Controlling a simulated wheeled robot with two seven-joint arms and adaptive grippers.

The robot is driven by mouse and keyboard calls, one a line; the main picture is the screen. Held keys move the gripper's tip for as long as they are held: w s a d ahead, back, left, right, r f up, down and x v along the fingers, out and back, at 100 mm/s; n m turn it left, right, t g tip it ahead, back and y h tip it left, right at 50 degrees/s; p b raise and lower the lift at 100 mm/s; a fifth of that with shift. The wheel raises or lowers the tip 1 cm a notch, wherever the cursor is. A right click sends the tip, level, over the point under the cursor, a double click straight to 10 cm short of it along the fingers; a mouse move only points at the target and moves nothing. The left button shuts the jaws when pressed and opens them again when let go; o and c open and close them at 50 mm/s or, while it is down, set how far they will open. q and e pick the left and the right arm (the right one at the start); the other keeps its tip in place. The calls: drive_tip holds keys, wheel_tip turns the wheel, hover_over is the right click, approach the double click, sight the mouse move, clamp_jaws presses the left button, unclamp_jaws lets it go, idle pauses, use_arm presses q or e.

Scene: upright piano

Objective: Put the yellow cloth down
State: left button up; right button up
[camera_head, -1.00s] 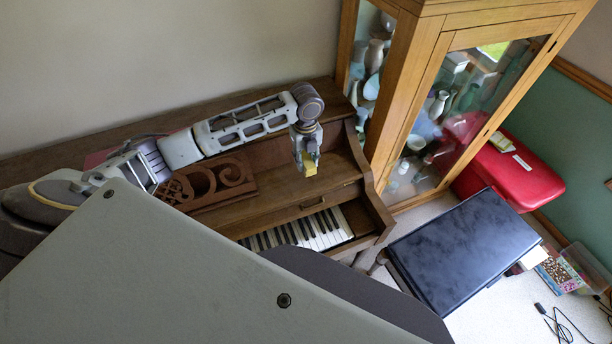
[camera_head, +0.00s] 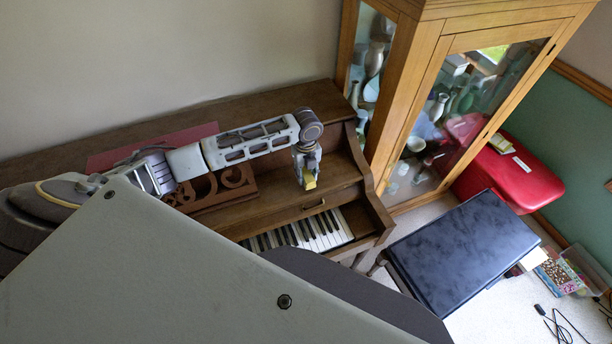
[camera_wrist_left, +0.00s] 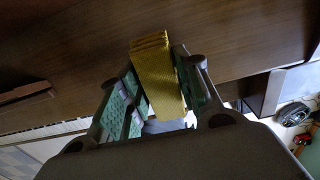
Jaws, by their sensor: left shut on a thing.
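The yellow cloth (camera_head: 310,183) is a small folded block between the fingertips of my left gripper (camera_head: 308,174). In the left wrist view the cloth (camera_wrist_left: 157,75) shows as a gold, ribbed block between the green finger pads of the gripper (camera_wrist_left: 155,98), which is shut on it. The gripper points down over the brown upright piano (camera_head: 270,207), above the wood behind the keys. I cannot tell whether the cloth touches the wood. My right gripper is not in view.
The piano keys (camera_head: 300,233) lie in front of the gripper. A carved music stand (camera_head: 222,187) is to its left. A wood and glass cabinet (camera_head: 405,85) stands close on the right. A black bench (camera_head: 462,250) and a red case (camera_head: 505,172) are further right.

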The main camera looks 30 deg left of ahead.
sight(306, 173)
use_arm(q)
drive_tip(key=shift+f, duration=0.95)
drive_tip(key=shift+f, duration=0.1)
drive_tip(key=o, duration=0.9)
wheel_tip(306, 173, up, 12)
drive_tip(key=shift+r+b, duration=0.15)
drive_tip(key=shift+b, duration=0.5)
drive_tip(key=shift+s, duration=0.1)
